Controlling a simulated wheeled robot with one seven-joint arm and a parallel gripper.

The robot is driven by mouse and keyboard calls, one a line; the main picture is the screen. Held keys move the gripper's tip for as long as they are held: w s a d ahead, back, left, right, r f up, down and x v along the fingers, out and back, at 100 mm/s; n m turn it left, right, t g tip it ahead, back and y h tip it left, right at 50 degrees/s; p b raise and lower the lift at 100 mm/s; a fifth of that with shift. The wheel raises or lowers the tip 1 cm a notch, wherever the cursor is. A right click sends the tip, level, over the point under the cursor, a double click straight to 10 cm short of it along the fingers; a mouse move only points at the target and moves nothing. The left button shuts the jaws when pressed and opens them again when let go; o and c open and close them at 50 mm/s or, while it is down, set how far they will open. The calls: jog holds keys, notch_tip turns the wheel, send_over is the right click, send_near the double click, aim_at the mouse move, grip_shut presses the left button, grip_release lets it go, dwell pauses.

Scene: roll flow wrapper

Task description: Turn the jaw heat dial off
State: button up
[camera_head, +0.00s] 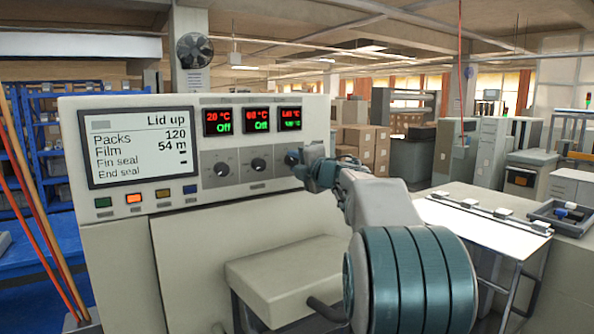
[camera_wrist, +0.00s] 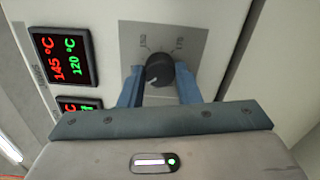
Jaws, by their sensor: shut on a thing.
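The machine's control panel (camera_head: 240,130) has a row of three dark dials. My gripper (camera_head: 298,162) is at the rightmost dial and mostly hides it in the head view. In the wrist view this dial (camera_wrist: 159,68) is a round black knob on a grey plate, and the blue fingers of my gripper (camera_wrist: 160,84) are shut on its two sides. The display (camera_wrist: 64,58) beside it reads 145 °C in red over 120 °C in green.
The left dial (camera_head: 221,169) and middle dial (camera_head: 258,164) sit close by; their displays read Off. The status screen (camera_head: 139,146) says "Lid up". A beige box-like ledge (camera_head: 285,275) juts out below the panel. A white table (camera_head: 480,228) stands to the right.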

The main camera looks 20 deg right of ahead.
jog(key=n+b, duration=0.1)
jog(key=n, duration=0.1)
jog(key=n+b, duration=0.1)
jog(key=n, duration=0.1)
jog(key=shift+f+n, duration=0.2)
jog(key=shift+n, duration=0.1)
jog(key=n+b, duration=0.2)
jog(key=n, duration=0.1)
jog(key=shift+n+b, duration=0.3)
jog(key=shift+n, duration=0.1)
jog(key=n+b, duration=0.2)
jog(key=n, duration=0.2)
jog(key=shift+r+n+b, duration=0.15)
jog(key=shift+n+b, duration=0.8)
jog(key=shift+n, duration=0.65)
jog(key=o, duration=1)
jog(key=shift+c, duration=0.2)
jog(key=shift+s, duration=0.1)
